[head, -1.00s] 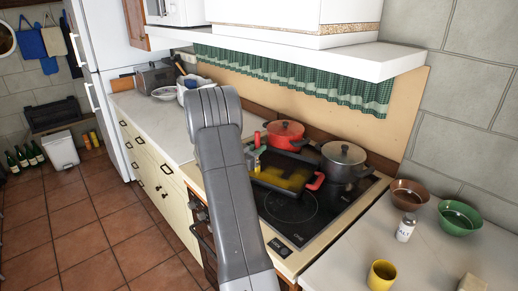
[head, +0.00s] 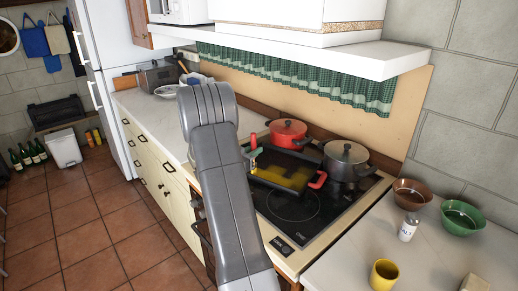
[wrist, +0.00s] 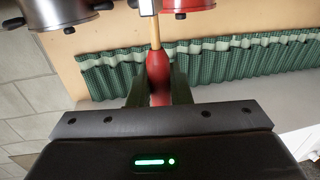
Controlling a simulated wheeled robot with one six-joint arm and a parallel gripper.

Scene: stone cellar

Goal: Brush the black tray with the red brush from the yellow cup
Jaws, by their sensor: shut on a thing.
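My gripper (head: 252,156) is shut on the red handle of the brush (head: 253,139). In the wrist view the two fingers (wrist: 159,90) pinch the brush's red grip (wrist: 157,70), with its wooden shaft beyond. The black tray (head: 297,162) lies on the stove, with yellow patches on its inside and a red handle at its right end. The brush is over the tray's left end. Its bristles are hard to make out, so I cannot tell whether they touch. The yellow cup (head: 383,275) stands upright on the right counter, apart from my gripper.
A red pot (head: 287,134) and a grey lidded pot (head: 345,160) stand close behind the tray. A salt shaker (head: 408,228), a brown bowl (head: 411,193) and a green bowl (head: 462,216) are on the right counter. A white shelf (head: 350,66) hangs above.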

